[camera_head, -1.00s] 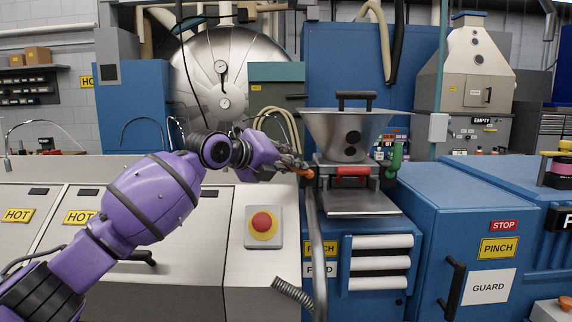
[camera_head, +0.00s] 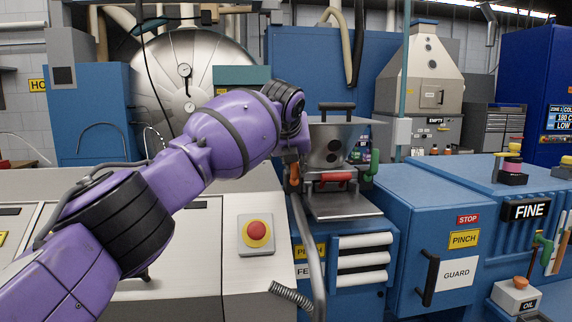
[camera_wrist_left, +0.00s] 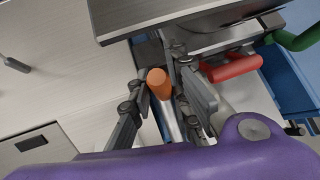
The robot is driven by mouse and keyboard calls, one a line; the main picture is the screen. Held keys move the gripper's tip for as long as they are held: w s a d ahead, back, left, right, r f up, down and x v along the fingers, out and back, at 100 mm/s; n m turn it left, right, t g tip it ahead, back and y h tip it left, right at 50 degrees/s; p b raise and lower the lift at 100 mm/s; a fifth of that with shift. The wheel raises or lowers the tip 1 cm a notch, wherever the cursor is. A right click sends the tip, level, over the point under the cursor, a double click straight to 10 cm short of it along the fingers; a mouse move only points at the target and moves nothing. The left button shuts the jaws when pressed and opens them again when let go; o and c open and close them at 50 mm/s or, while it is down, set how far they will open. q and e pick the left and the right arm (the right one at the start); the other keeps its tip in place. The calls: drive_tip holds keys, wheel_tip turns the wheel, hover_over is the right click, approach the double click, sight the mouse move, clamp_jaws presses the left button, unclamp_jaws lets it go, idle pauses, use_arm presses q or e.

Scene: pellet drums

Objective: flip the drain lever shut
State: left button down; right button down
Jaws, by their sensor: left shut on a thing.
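My left gripper (camera_head: 293,160) is at the left side of the metal hopper (camera_head: 337,142), partly hidden by my own arm in the head view. In the left wrist view, the two fingers of the left gripper (camera_wrist_left: 160,85) stand on either side of a metal lever with an orange tip (camera_wrist_left: 158,78) and are shut on it. The orange tip (camera_head: 294,174) shows only in small part in the head view. I cannot tell whether this lever is open or shut. My right gripper is not in view.
A red handle (camera_head: 332,177) is on the hopper's front, and a green handle (camera_head: 371,168) is at its right. A metal tray (camera_head: 340,203) juts out below. A grey pipe (camera_head: 308,250) runs down beside it. A red stop button (camera_head: 257,230) is on the left counter.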

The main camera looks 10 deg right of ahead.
use_arm(q)
drive_tip(key=shift+d+f+m+y, duration=0.2)
drive_tip(key=shift+d+m+y, duration=0.15)
drive_tip(key=shift+y, duration=0.35)
drive_tip(key=c, duration=1.6)
unclamp_jaws()
drive_tip(key=shift+c, duration=0.2)
drive_tip(key=shift+r, duration=0.1)
drive_tip(key=shift+s+r, duration=0.35)
drive_tip(key=shift+r, duration=0.15)
drive_tip(key=v, duration=1.1)
drive_tip(key=shift+w, duration=0.1)
